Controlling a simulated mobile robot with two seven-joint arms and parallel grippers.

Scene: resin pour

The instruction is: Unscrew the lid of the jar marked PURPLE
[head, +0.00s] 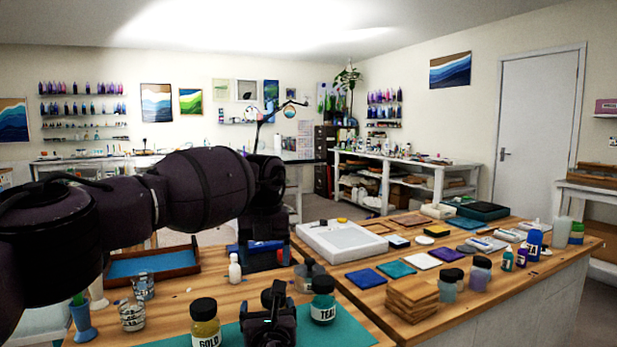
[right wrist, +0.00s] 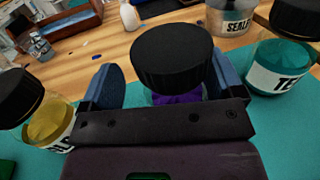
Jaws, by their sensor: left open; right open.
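A jar with a wide black lid (right wrist: 172,58) and purple contents (right wrist: 178,98) stands on the teal mat in the right wrist view; no label on it is readable. In the head view, its lid (head: 273,292) shows just behind my right gripper (head: 268,322). My right gripper's blue fingers (right wrist: 163,86) are open, one on each side of the jar. I cannot tell whether they touch it. The gripper's palm hides the jar's lower part. My left gripper (head: 264,247) is open and empty, farther back above the table, apart from the jar.
The GOLD jar (head: 205,325) stands left of the purple jar and the TEAL jar (head: 323,300) right, both close by. Behind are a SEALER container (right wrist: 229,18), a small white bottle (head: 234,268) and a blue-lined tray (head: 150,264). The teal mat (head: 345,333) has bare room at right.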

